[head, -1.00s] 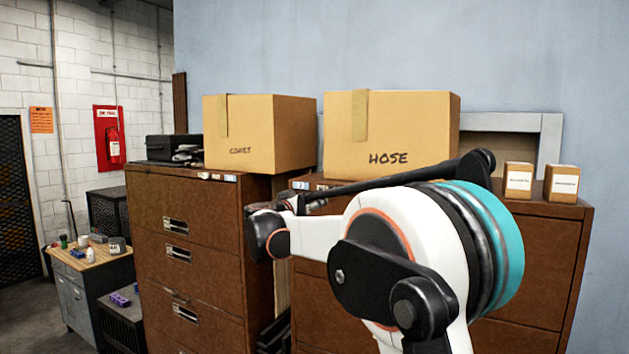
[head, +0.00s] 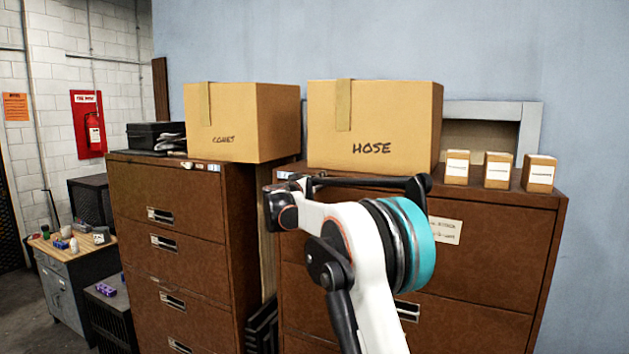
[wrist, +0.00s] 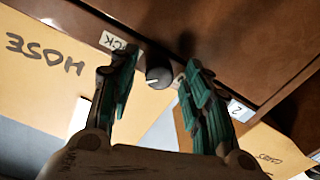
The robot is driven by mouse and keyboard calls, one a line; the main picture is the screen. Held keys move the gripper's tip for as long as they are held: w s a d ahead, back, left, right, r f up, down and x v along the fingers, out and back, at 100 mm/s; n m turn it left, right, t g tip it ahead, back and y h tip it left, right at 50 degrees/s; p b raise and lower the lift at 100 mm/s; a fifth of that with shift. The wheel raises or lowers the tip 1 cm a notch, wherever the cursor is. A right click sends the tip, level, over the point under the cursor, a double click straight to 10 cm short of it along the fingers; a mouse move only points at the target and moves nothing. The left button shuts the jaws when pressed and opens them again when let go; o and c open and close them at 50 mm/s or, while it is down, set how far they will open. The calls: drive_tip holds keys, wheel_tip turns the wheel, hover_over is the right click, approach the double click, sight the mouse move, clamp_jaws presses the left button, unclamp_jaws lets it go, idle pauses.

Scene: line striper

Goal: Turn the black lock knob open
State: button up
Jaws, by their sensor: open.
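The black lock knob (wrist: 158,76) is on the brown cabinet's upper front edge in the wrist view. It is round, with a white pointer line towards the picture's left. A small white label ending in "CK" (wrist: 112,41) sits left of it. My gripper (wrist: 157,62) is open, with one teal-padded finger on each side of the knob. Gaps show between the knob and the fingers, and I cannot tell if either touches it.
The brown cabinet (head: 490,240) bears a HOSE box (head: 400,125) and several small boxes (head: 497,170). Another cabinet (head: 205,225) with a second cardboard box (head: 270,120) stands to the left. A workbench (head: 65,260) is further left.

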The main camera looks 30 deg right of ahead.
clamp_jaws()
drive_tip(key=shift+n, duration=0.3)
drive_tip(key=shift+n+g+b, duration=0.4)
drive_tip(key=shift+n+b, duration=1.6)
drive_tip(key=shift+n, duration=6.4)
